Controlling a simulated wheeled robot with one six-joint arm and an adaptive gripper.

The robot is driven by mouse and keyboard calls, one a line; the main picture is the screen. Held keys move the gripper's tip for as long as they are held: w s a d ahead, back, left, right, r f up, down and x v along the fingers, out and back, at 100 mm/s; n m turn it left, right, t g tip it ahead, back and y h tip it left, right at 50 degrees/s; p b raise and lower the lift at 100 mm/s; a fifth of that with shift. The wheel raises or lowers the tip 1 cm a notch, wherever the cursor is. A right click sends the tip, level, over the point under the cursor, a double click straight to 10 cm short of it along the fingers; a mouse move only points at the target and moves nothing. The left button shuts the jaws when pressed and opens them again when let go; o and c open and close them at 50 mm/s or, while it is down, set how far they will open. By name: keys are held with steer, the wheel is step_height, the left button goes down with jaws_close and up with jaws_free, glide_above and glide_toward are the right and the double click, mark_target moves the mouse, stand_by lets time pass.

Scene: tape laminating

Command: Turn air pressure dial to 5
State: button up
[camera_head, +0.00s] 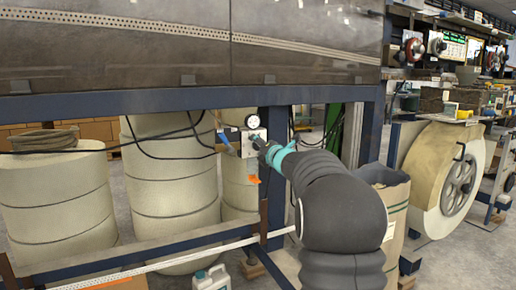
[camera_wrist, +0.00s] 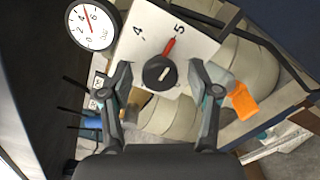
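The air pressure dial (camera_wrist: 158,73) is a round black knob on a white panel (camera_wrist: 140,42). Its red pointer (camera_wrist: 169,47) points up and slightly right, towards the printed 5; a printed 4 is to the left. A round gauge (camera_wrist: 94,27) marked bar has its red needle between 4 and 6. In the wrist view my gripper (camera_wrist: 160,74) is open, with one finger on each side of the dial and visible gaps to it. In the head view my gripper (camera_head: 270,152) is at the white panel (camera_head: 246,142) below the gauge (camera_head: 252,122), and hides the dial.
A blue frame beam (camera_head: 150,114) runs above the panel, with a blue post (camera_head: 276,200) beside it. Large cream rolls (camera_head: 172,185) stand behind. An orange piece (camera_wrist: 241,100) is right of the gripper. Dark cables hang near the panel.

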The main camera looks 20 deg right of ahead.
steer(key=shift+s, duration=0.1)
steer(key=s, duration=1.2)
steer(key=shift+d, duration=0.15)
steer(key=shift+w, duration=0.1)
